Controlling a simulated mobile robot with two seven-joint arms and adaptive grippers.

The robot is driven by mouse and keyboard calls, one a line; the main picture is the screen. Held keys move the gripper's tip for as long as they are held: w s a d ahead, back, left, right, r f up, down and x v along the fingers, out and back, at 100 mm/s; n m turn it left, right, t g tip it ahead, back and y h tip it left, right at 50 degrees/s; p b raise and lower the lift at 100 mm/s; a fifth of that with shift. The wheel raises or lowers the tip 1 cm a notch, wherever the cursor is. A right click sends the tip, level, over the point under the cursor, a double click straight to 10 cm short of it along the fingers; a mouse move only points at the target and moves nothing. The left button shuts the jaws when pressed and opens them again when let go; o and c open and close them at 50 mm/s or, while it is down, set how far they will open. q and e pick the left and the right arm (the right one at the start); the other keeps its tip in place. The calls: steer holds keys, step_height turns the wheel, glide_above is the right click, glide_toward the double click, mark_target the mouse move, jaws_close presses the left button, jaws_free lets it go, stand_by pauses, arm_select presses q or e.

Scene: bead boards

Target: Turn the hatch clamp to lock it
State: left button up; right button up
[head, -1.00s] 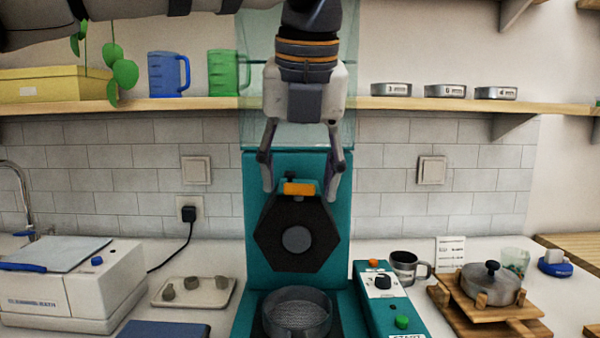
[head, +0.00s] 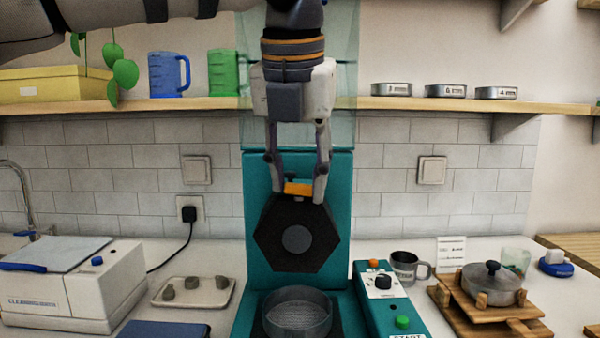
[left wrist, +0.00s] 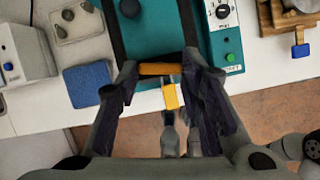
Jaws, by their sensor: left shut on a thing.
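The hatch (head: 270,238) is a dark hexagonal plate with a grey round centre, on the front of a teal machine (head: 258,180). The orange hatch clamp (head: 298,189) lies level across the hatch's top edge. My left gripper (head: 298,194) points down from above and is shut on the clamp, one finger at each end. In the left wrist view the orange bar of the clamp (left wrist: 160,69) spans between the fingertips, with another orange piece (left wrist: 170,97) just below it.
A glass dish (head: 297,312) sits below the hatch. A control box (head: 392,300) with knob and buttons stands to the right, beside a metal mug (head: 406,266). A tray (head: 193,292) with grey pieces lies left. A wooden shelf (head: 420,103) runs behind the arm.

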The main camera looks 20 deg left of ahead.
arm_select(q)
steer(key=m, duration=0.1)
steer(key=m+h, duration=0.1)
steer(key=m, duration=0.2)
steer(key=shift+a+m+h, duration=0.25)
steer(key=shift+m+h, duration=0.05)
steer(key=shift+h, duration=0.1)
steer(key=m, duration=0.1)
steer(key=m+g+h, duration=0.1)
steer(key=m, duration=0.1)
steer(key=shift+w+a+m, duration=0.15)
steer(key=shift+m, duration=0.15)
steer(key=m+g+h, duration=0.1)
steer(key=m, duration=0.2)
steer(key=shift+w+a, duration=0.1)
steer(key=shift+w, duration=0.05)
steer(key=shift+w+m+g+h, duration=0.1)
steer(key=shift+m+g+h, duration=0.4)
steer(key=shift+m, duration=1.5)
steer(key=o, duration=1.2)
steer(key=shift+c, duration=0.2)
steer(key=shift+a+r, duration=0.1)
